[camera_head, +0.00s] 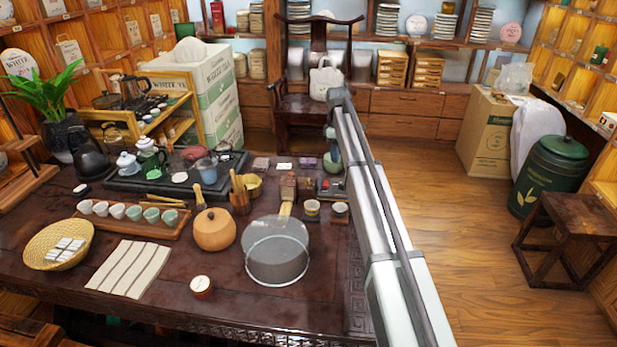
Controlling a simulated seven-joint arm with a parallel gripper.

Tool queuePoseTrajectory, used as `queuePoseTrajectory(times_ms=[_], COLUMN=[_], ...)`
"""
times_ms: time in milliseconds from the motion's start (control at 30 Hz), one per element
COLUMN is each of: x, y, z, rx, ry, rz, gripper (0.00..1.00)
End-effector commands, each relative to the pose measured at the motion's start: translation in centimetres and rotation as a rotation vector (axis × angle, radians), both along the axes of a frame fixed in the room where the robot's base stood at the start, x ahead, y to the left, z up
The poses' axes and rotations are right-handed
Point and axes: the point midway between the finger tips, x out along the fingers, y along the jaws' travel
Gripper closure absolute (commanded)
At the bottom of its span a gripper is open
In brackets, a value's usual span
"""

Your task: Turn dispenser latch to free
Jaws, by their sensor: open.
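My arm reaches in from the lower right and bends down at its far end, over the right side of the dark table (190,262). What looks like my gripper (331,188) is small and dark at that far end, close to the tabletop, with nothing clearly held in it. Its fingers are too small to make out well, and my arm partly covers that spot. I cannot pick out a dispenser or its latch with certainty. Small wooden containers (288,187) stand just left of the gripper.
A glass pot (276,262) with a wooden handle and a round orange-brown jar (214,230) stand in front. Small cups (312,207) sit close to the gripper. A black tea tray (130,184) with teaware lies left. Open floor (480,235) is right of the table.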

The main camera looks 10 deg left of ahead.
Motion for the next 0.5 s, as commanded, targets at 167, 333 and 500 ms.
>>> queuePoseTrajectory(times_ms=[167, 333, 500], x=[-1.7, -2.7, -2.9], y=[7.4, 10.0, 10.2], z=[2.6, 3.4, 2.2], rx=[0.033, 0.045, 0.046], ry=[0.046, 0.065, 0.069], rz=[0.184, 0.256, 0.263], gripper=[0.43, 0.43, 0.43])
